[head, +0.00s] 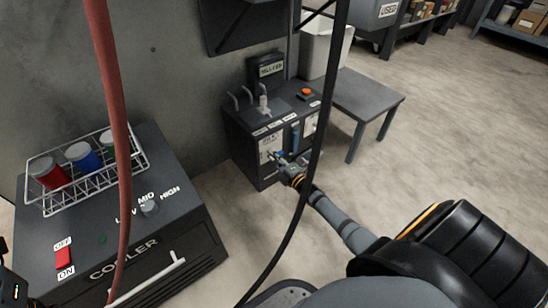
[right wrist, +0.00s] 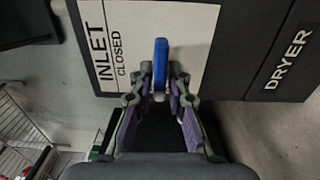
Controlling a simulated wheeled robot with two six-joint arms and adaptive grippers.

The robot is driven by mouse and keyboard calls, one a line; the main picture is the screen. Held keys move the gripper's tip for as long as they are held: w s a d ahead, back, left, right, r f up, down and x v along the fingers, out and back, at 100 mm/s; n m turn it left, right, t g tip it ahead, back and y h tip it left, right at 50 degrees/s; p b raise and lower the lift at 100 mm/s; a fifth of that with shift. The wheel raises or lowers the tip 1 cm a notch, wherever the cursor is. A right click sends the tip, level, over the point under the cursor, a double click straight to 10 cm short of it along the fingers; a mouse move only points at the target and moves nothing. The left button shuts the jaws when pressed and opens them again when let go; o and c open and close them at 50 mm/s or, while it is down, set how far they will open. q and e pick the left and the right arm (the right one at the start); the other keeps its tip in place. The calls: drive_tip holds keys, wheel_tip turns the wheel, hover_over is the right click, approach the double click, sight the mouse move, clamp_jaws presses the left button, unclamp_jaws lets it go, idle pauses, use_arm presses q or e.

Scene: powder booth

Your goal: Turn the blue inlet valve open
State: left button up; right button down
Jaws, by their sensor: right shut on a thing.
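The blue inlet valve handle (right wrist: 161,62) stands out from a white plate (right wrist: 185,25) marked INLET and CLOSED in the right wrist view. It points along the lines of lettering, upright in that picture. My right gripper (right wrist: 160,82) is shut on the handle's near end, with a finger on each side. In the head view my right gripper (head: 283,163) is at the dark cabinet's front, and only a little of the blue handle (head: 281,154) shows. My left gripper's fingers are not in view.
The dark cabinet (head: 245,155) stands against the wall, with a DRYER panel (right wrist: 290,60) beside the inlet plate. A grey table (head: 370,95) stands to its right. A cooler (head: 190,225) with a wire rack (head: 45,208) of jars is at left. A red hose (head: 108,70) and black cable (head: 325,110) hang in front.

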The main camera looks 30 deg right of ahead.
drive_tip(key=c, duration=1.4)
unclamp_jaws()
drive_tip(key=s, duration=1.2)
drive_tip(key=shift+d, duration=0.45)
drive_tip(key=shift+f, duration=0.1)
